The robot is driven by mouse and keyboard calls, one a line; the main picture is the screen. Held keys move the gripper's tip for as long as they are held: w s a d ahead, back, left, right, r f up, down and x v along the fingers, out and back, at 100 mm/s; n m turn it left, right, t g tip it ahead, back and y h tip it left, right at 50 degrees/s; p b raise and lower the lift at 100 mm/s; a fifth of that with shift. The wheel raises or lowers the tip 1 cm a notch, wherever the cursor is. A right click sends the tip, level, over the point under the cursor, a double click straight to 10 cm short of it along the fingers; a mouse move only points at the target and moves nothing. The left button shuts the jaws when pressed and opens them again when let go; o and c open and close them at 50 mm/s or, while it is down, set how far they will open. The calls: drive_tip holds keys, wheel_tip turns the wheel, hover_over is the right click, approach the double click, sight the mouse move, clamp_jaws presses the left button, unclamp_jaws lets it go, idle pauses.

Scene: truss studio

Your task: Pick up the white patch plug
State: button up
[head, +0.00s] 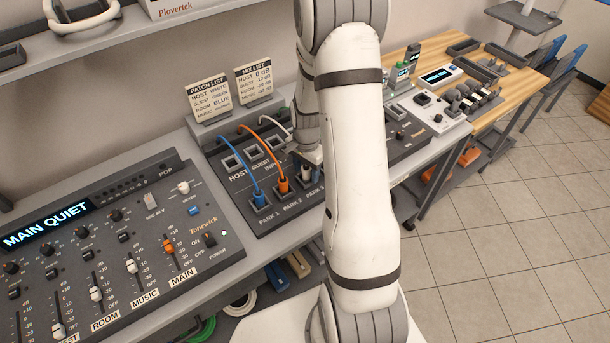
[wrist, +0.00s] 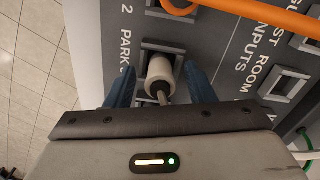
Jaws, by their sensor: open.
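The white patch plug (wrist: 160,72) stands in a dark socket beside a PARK label in the wrist view, its grey cable running down toward my gripper. In the head view the plug (head: 306,173) shows just left of my arm, at the right end of the park row. My gripper (wrist: 158,82) is open, with one blue finger on each side of the plug. A small gap seems to remain on each side; contact cannot be told. In the head view my arm hides most of the gripper.
The patch panel (head: 234,196) also holds a blue plug (head: 259,199) and an orange plug (head: 283,185) left of the white one. The orange cable (wrist: 265,14) arches close by in the wrist view. A mixer (head: 120,245) stands at left, list cards (head: 208,95) behind.

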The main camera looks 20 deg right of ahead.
drive_tip(key=shift+c, duration=0.3)
drive_tip(key=c, duration=1)
